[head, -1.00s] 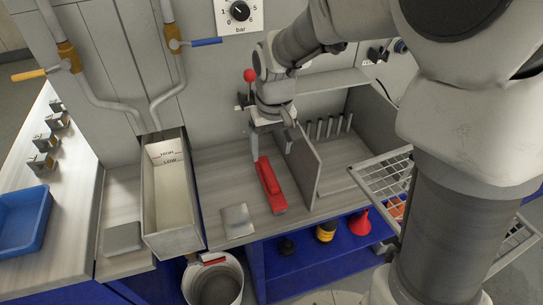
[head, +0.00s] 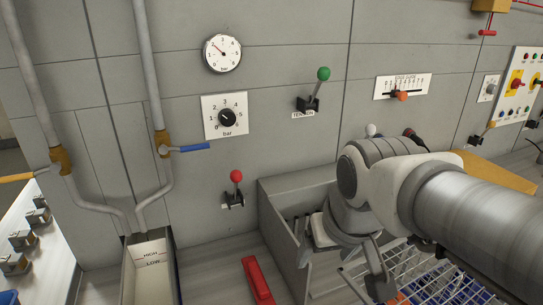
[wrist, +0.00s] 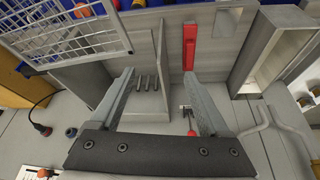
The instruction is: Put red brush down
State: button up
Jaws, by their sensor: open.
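The red brush (head: 257,280) lies on the grey bench, left of the upright divider, with its near end cut off by the bottom of the head view. It also shows in the wrist view (wrist: 190,45), lying past the tip of the right-hand finger. My gripper (wrist: 158,75) is open and empty, with the divider between its fingers in that view. In the head view my gripper (head: 378,280) is to the right of the brush and apart from it. Its fingertips are hard to make out there.
A divider (head: 285,245) stands beside the brush, with several dark pegs behind it. A wire basket (head: 455,285) is at the right. A narrow trough marked HIGH and LOW (head: 150,275) stands left. A red-knobbed lever (head: 235,188) and a green-knobbed lever (head: 320,85) stick out from the wall.

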jog(key=shift+m+t, duration=0.4)
jog(key=shift+t, duration=0.1)
jog(key=s, duration=0.1)
jog(key=s+d, duration=0.1)
jog(key=s, duration=0.1)
jog(key=s+d, duration=0.1)
jog(key=shift+s+r, duration=0.3)
jog(key=shift+s, duration=0.05)
jog(key=shift+r+p, duration=0.45)
